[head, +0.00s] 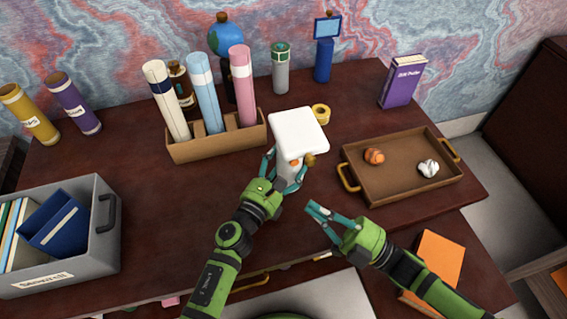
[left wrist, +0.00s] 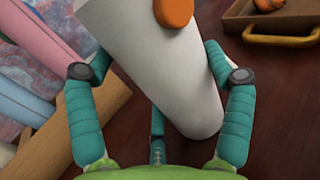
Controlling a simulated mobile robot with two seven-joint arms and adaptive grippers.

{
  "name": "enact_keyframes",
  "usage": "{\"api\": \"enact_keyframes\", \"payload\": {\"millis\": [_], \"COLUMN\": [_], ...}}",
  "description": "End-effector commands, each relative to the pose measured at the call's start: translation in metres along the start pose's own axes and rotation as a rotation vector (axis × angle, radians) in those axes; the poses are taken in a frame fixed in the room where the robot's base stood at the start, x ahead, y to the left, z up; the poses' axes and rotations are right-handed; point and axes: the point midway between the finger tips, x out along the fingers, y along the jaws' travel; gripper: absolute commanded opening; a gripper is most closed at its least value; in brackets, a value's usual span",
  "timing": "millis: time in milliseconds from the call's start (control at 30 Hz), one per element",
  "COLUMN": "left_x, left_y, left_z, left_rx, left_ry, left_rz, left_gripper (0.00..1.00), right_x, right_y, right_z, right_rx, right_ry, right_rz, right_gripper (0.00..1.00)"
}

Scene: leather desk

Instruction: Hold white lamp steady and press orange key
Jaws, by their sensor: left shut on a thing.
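The white lamp (head: 298,128) stands on the desk near the middle, with a square white head on a tapered body. Its orange key (head: 295,162) shows on the body just under the head. My left gripper (head: 287,172) is shut around the lamp's body. In the left wrist view the lamp's white body (left wrist: 150,75) lies between the teal fingers, and the orange key (left wrist: 173,12) shows at the top edge. My right gripper (head: 312,208) is to the lower right of the lamp, apart from it, its fingertips together and empty. The lamp's base is partly hidden by my left gripper.
A wooden tray (head: 352,167) with two crumpled balls is at right. A wooden holder (head: 200,150) with several tubes stands behind left. A yellow tape roll (head: 321,113) lies just behind the lamp. A grey bin (head: 108,240) is at front left. The desk before the bin's right side is clear.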

Motion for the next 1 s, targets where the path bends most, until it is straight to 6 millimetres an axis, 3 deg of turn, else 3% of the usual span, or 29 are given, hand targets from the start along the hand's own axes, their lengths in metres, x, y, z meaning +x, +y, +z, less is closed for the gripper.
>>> {"api": "enact_keyframes", "payload": {"millis": [500,1000], "left_x": [0.000,0.000], "left_y": [0.000,0.000], "left_z": [0.001,0.001], "left_rx": [0.001,0.000], "left_ry": [-0.001,-0.001], "left_rz": [0.000,0.000], "left_gripper": [0.29,0.29], "right_x": [0.048,0.057], "right_y": [0.035,0.041], "right_z": [0.034,0.040], "right_rx": [-0.001,0.001], "right_ry": [0.001,0.001], "right_rz": [0.002,0.002], "right_gripper": [0.00,0.00]}}
